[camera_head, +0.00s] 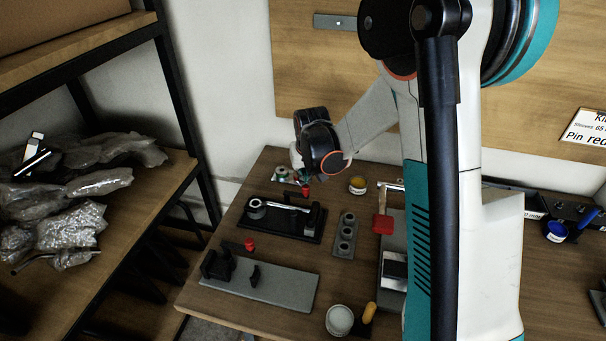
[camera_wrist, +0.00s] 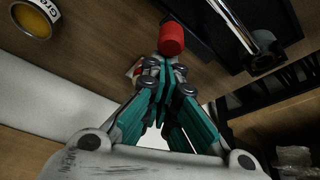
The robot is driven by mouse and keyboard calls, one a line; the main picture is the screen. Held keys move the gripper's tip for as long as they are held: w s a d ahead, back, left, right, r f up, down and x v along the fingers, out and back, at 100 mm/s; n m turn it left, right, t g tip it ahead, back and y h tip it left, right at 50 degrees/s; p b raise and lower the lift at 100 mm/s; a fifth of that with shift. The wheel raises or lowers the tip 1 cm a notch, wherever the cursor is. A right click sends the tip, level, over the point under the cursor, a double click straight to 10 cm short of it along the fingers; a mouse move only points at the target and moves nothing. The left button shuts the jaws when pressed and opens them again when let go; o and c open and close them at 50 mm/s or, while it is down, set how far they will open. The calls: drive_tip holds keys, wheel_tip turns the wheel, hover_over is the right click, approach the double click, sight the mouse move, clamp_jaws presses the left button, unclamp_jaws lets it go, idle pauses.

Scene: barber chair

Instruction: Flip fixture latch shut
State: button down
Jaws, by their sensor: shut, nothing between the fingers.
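My gripper (camera_head: 300,178) reaches down over the back left of the table, with its teal fingers together and empty in the wrist view (camera_wrist: 162,68). A red cylindrical piece (camera_head: 305,191) is just below and beside the fingertips; it also shows just past them in the wrist view (camera_wrist: 172,38). Contact cannot be told. A black fixture (camera_head: 283,229) with a chrome bar (camera_head: 285,206) lies in front of the gripper. The bar appears right of the fingers in the wrist view (camera_wrist: 232,20). A red handle (camera_head: 383,224) stands farther right. Which part is the latch is unclear.
A grey plate with black blocks (camera_head: 285,285) and a small red piece (camera_head: 249,244) lie nearer the front. A grey holed block (camera_head: 345,238) and a yellow tin (camera_head: 358,185) stand to the right. A shelf with wrapped bags (camera_head: 70,225) is at left. My arm hides the table's middle.

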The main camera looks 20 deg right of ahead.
sight(303, 193)
drive_tip(key=shift+s+m, duration=0.25)
drive_tip(key=shift+m, duration=0.35)
drive_tip(key=s+m+h, duration=0.1)
drive_tip(key=m, duration=0.1)
drive_tip(key=s+a+m+h, duration=0.1)
drive_tip(key=m, duration=0.2)
drive_tip(key=shift+s+g, duration=0.15)
drive_tip(key=shift+g, duration=0.25)
drive_tip(key=m, duration=0.1)
drive_tip(key=s+a+m, duration=0.1)
drive_tip(key=m, duration=0.1)
drive_tip(key=m+g+h, duration=0.1)
drive_tip(key=shift+s+a+m, duration=0.25)
drive_tip(key=shift+m, duration=0.05)
drive_tip(key=shift+s+a+m+g+b, duration=0.15)
drive_tip(key=shift+s+a+m+g, duration=0.15)
drive_tip(key=shift+a+m, duration=0.5)
drive_tip(key=shift+s+a+m+g+b, duration=0.2)
drive_tip(key=shift+a+m+g, duration=0.1)
drive_tip(key=shift+a+m, duration=0.45)
drive_tip(key=shift+a, duration=0.2)
